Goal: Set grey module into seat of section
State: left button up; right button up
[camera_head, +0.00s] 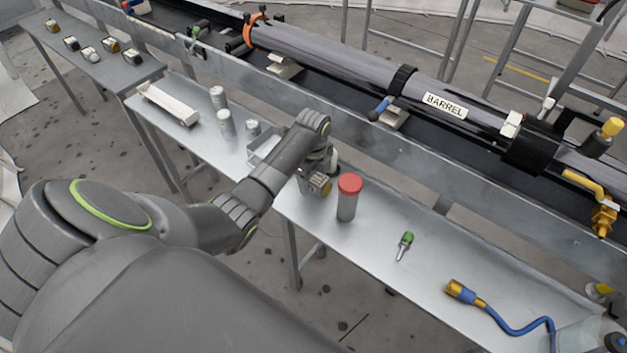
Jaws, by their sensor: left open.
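My left arm reaches across the table, and its left gripper (318,178) is low over the bench, just left of a grey cylinder with a red cap (347,200). The jaws are open, but my wrist partly hides them and a brassy round part beside them. Several small grey cylinders stand upright further left, including one grey cylinder (226,122) and another behind it (217,97). I cannot tell which is the grey module. A long cream trough-like piece (168,104) lies left of them; I cannot tell whether it is the section with the seat. My right gripper is out of view.
A metal bench (385,275) runs across the front. A green-topped tool (404,244) and a blue cable with a brass end (500,318) lie at right. The long tube labelled BARREL (445,106) runs behind a rail. Small parts sit on a far-left bench (72,50).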

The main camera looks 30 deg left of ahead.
pick_arm(q)
jog(key=shift+c, duration=0.2)
grip_shut()
notch_tip(320, 180, up, 10)
jog(key=shift+f, duration=0.15)
jog(key=shift+r, duration=0.2)
jog(key=shift+a, duration=0.15)
